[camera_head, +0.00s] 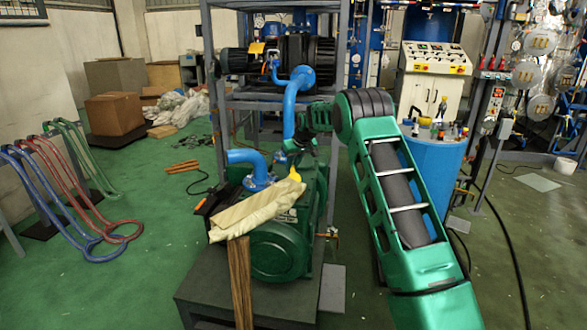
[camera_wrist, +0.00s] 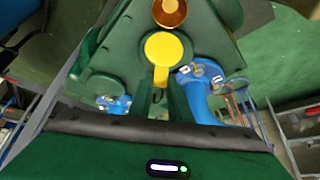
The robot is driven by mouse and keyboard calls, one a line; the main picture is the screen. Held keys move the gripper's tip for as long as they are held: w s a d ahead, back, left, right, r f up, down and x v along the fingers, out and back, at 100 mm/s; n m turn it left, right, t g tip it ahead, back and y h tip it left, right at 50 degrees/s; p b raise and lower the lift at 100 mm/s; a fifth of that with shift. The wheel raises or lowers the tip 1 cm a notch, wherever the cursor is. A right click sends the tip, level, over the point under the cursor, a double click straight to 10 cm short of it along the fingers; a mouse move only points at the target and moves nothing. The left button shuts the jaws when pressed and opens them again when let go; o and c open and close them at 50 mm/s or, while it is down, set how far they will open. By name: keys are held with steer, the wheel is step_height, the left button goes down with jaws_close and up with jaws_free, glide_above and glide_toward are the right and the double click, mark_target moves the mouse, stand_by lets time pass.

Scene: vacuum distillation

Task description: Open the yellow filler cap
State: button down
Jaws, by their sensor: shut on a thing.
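The yellow filler cap (camera_head: 295,174) is on top of the green pump (camera_head: 280,247) in the head view. In the wrist view the cap (camera_wrist: 164,47) shows as a round yellow disc with a narrow tab pointing toward my gripper (camera_wrist: 161,85). My gripper is shut on the cap, at the tab; the exact contact is partly hidden. A round orange-brown opening with a yellow rim (camera_wrist: 169,12) shows just beyond the disc, uncovered. In the head view my gripper (camera_head: 291,152) reaches down to the cap from above.
Blue pipes (camera_head: 247,160) rise from the pump close to my gripper. A cream cloth (camera_head: 255,208) lies over the pump's front left. A grey frame (camera_head: 222,120) stands behind, and a blue drum (camera_head: 434,165) stands right of my arm.

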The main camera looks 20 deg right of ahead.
steer(key=shift+w+d+r, duration=0.1)
steer(key=shift+d+r, duration=0.1)
steer(key=shift+r, duration=0.05)
steer(key=c, duration=1.6)
jaws_free()
steer(key=shift+c, duration=0.2)
steer(key=shift+a+f, duration=0.15)
steer(key=v, duration=1)
steer(key=shift+r, duration=0.3)
steer(key=shift+s, duration=0.3)
